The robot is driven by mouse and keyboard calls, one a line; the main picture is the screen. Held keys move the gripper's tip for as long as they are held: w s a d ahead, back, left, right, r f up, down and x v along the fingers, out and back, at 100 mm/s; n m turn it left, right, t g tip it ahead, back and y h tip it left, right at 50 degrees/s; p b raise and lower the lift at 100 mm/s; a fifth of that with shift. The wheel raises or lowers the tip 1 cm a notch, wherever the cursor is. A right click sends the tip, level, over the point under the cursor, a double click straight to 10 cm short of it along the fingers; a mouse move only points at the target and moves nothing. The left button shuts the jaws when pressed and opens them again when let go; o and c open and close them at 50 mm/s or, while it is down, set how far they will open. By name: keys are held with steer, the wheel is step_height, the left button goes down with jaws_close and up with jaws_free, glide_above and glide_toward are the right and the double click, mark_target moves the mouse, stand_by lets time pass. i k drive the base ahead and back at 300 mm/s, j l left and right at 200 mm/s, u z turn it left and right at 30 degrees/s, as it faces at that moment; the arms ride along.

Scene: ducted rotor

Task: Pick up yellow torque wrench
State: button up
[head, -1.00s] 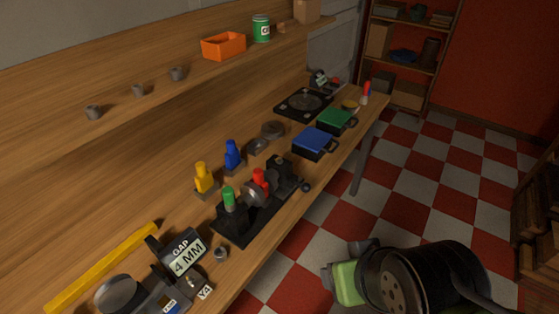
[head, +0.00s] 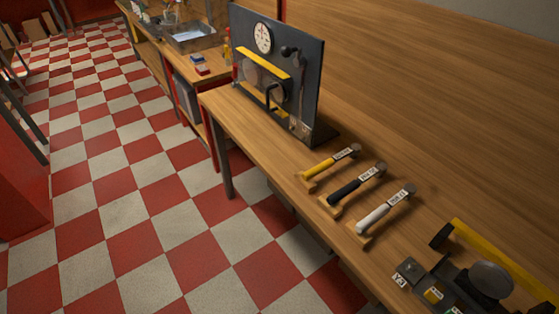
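The yellow torque wrench (head: 325,163) lies on the wooden bench in the head view, right of the middle. It is the leftmost of a row of three wrenches, with a yellow handle end toward the bench's front edge and a labelled metal head toward the back. A black-handled wrench (head: 355,186) and a white-handled wrench (head: 384,212) lie beside it to the right. Each handle end rests at a small wooden block. My gripper is out of the picture.
A dark upright panel (head: 308,80) with a dial gauge, yellow bars and a lever stands behind the wrenches. A yellow bar (head: 500,255) and dark gauge parts (head: 440,290) lie at the lower right. Checkered floor (head: 140,210) is open at left. A metal tray (head: 193,37) sits on a farther bench.

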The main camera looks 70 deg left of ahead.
mark_target(355, 149)
steer(key=u, duration=2.05)
steer(key=i+j+u, duration=0.2)
steer(key=i, duration=0.4)
steer(key=i+j+u, duration=0.2)
steer(key=i, duration=0.45)
steer(key=i+j+u, duration=0.2)
steer(key=i, duration=0.4)
